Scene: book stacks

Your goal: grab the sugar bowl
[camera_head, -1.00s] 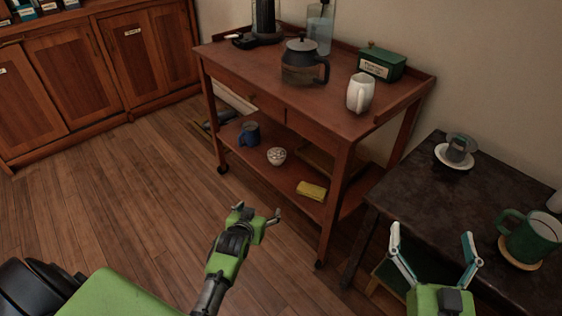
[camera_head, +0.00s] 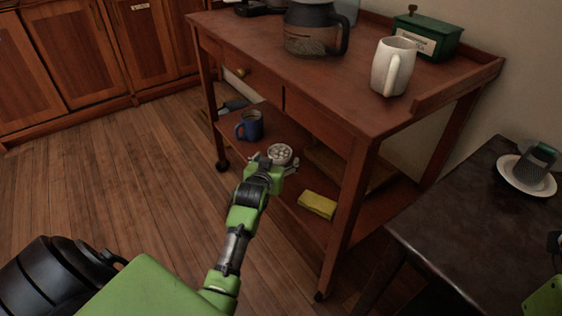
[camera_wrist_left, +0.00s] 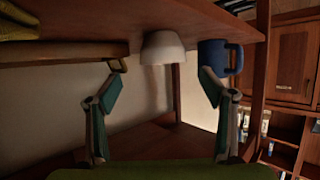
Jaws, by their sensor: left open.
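The sugar bowl (camera_head: 280,154), small and white with pale lumps inside, stands on the lower shelf (camera_head: 275,128) of the brown wooden cart. My left gripper (camera_head: 274,162) is open at the shelf's front edge, with the bowl just beyond its fingers. In the left wrist view, which is upside down, the bowl (camera_wrist_left: 162,48) shows between and beyond the two spread fingers (camera_wrist_left: 155,88), with no visible contact. A green part (camera_head: 546,298) at the lower right edge looks like my right gripper's body; its fingers cannot be made out.
A blue mug (camera_head: 250,125) stands left of the bowl, close to one finger's side. A folded yellow cloth (camera_head: 317,205) lies to the right. The cart's top (camera_head: 300,90) overhangs the shelf; a front leg (camera_head: 348,215) stands right. The floor (camera_head: 130,190) at left is clear.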

